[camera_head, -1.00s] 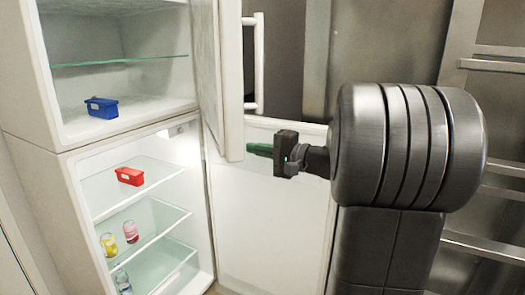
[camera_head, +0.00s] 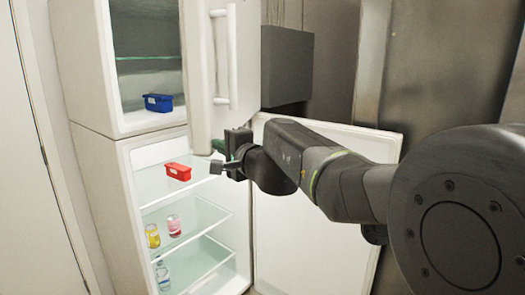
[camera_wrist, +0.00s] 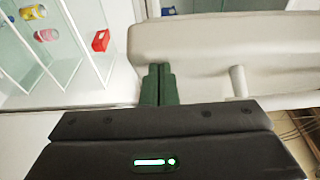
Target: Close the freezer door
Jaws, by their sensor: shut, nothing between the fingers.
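The white upper door (camera_head: 207,60), apparently the freezer door, stands partly open and hides the right part of the upper compartment (camera_head: 140,85). Its vertical bar handle (camera_head: 233,60) faces me. My gripper (camera_head: 222,147) is at the door's lower edge, below the handle. Its green fingers (camera_wrist: 158,84) are shut and empty in the wrist view, with their tips at the white door panel (camera_wrist: 215,38); I cannot tell if they touch it. The handle also shows there (camera_wrist: 238,82).
The lower door (camera_head: 320,225) stands wide open behind my arm. A blue box (camera_head: 158,103) sits in the upper compartment. A grey cabinet (camera_head: 287,65) is behind.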

